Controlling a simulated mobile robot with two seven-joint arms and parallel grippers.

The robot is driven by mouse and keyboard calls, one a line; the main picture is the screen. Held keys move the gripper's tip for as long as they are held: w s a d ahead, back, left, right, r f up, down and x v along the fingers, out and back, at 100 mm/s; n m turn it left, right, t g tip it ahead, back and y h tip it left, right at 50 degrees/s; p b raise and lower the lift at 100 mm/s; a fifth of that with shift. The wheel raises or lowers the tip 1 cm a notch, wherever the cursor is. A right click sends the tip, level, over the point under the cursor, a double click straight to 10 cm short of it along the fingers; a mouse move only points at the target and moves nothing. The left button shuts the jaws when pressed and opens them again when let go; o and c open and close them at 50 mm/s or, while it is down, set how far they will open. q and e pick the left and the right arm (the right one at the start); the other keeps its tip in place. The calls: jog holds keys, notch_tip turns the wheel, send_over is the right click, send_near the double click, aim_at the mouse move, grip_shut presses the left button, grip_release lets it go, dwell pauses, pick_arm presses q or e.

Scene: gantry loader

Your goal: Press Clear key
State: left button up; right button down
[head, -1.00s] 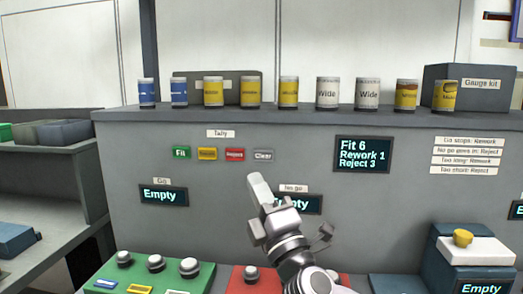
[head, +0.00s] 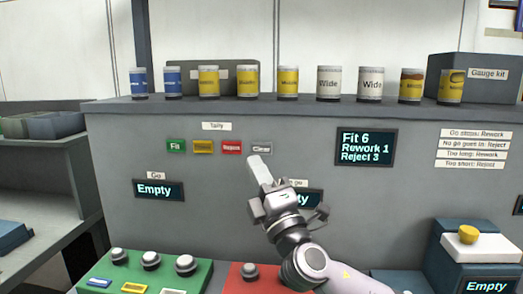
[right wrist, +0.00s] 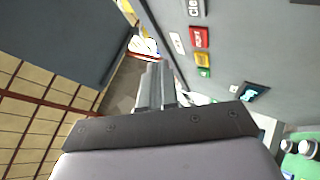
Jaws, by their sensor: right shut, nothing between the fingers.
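The grey Clear key (head: 261,149) is at the right end of the row of tally keys on the grey panel. It also shows at the top of the right wrist view (right wrist: 196,8). My right gripper (head: 256,162) is shut and empty, its fingertips just below the Clear key in the head view. Whether the tips touch the panel cannot be told. In the right wrist view the shut fingers (right wrist: 156,85) point away along the panel. The red Reject key (head: 231,147), yellow key (head: 203,147) and green Fit key (head: 176,146) sit left of Clear. My left gripper is not in view.
A tally screen (head: 366,147) reads Fit 6, Rework 1, Reject 3. My right gripper partly covers the No go screen (head: 312,198). Several cans line the ledge (head: 300,104) above. Green (head: 205,270) and red (head: 238,272) blocks with knobs stand below.

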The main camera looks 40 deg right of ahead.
aim_at(255, 143)
jog(key=w+d+b, duration=0.1)
jog(key=w+d, duration=0.3)
jog(key=d, duration=0.1)
jog(key=shift+d, duration=0.15)
jog(key=shift+w, duration=0.1)
dwell(1.8)
jog(key=shift+w+d+b, duration=0.25)
jog(key=shift+d+b, duration=0.05)
jog(key=shift+b, duration=0.1)
jog(key=shift+w+d, duration=0.25)
jog(key=shift+d, duration=0.05)
dwell(0.7)
jog(key=shift+s+a, duration=0.5)
jog(key=shift+a, duration=0.1)
dwell(0.4)
